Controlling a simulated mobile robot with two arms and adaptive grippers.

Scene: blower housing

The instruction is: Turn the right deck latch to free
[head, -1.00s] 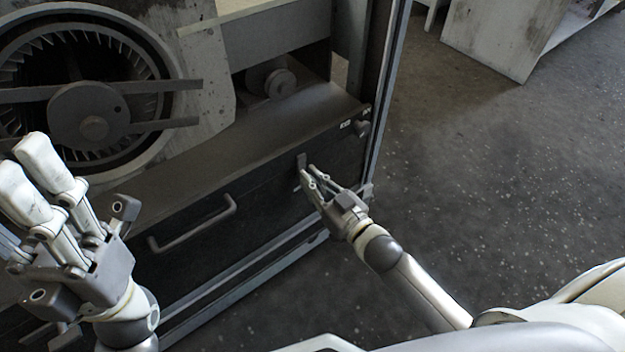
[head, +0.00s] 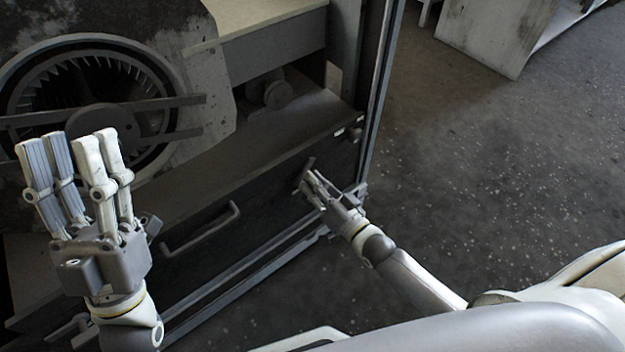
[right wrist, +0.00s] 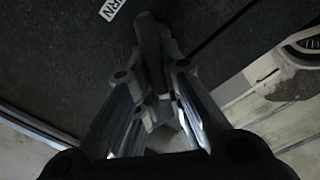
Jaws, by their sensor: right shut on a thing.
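The right deck latch (head: 308,164) is a small dark bar near the right end of the dark deck front. It leans to the right at its top. My right gripper (head: 309,186) is at the latch, shut on it. In the right wrist view, the latch bar (right wrist: 150,50) runs up from between the fingers of my right gripper (right wrist: 155,105), which hide its lower part. My left gripper (head: 73,150) is open and empty, fingers up, in front of the housing at the left.
The deck front has a bar handle (head: 202,228). The blower wheel (head: 95,95) sits behind it on the left. A metal frame post (head: 376,90) stands right of the deck. A label (right wrist: 112,8) shows in the right wrist view.

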